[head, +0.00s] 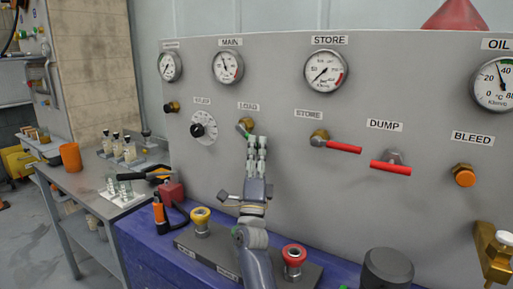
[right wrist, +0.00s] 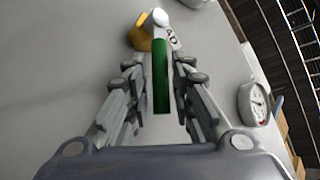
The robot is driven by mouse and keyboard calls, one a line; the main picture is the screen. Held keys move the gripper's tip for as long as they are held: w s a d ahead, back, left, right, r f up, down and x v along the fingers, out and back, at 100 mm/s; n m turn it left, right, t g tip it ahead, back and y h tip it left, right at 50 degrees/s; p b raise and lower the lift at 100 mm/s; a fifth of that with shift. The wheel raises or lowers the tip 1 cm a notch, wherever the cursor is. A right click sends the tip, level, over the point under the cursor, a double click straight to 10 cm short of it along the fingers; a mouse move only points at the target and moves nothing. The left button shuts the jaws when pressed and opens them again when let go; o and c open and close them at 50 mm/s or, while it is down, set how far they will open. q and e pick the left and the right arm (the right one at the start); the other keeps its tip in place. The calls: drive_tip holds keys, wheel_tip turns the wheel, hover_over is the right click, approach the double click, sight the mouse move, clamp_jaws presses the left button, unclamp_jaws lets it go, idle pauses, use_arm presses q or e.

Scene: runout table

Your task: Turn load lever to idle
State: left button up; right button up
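The load lever has a green handle (right wrist: 161,78) on a brass valve body (right wrist: 141,34) with a pale hub. In the head view the valve (head: 243,126) sits under the LOAD label, with most of its handle hidden behind my right gripper. My right gripper (head: 257,140) reaches up to it from below. In the right wrist view its fingers (right wrist: 160,88) stand apart on either side of the green handle, with a visible gap on each side. I cannot see any contact. My left gripper is not in view.
The red-handled STORE lever (head: 342,147) and DUMP lever (head: 390,168) are to the right. The FEED dial (head: 203,128) is close on the left. Below stand a yellow knob (head: 201,216) and a red knob (head: 294,256). Gauges line the panel top.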

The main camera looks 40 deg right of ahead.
drive_tip(key=v, duration=1.1)
drive_tip(key=shift+f, duration=0.1)
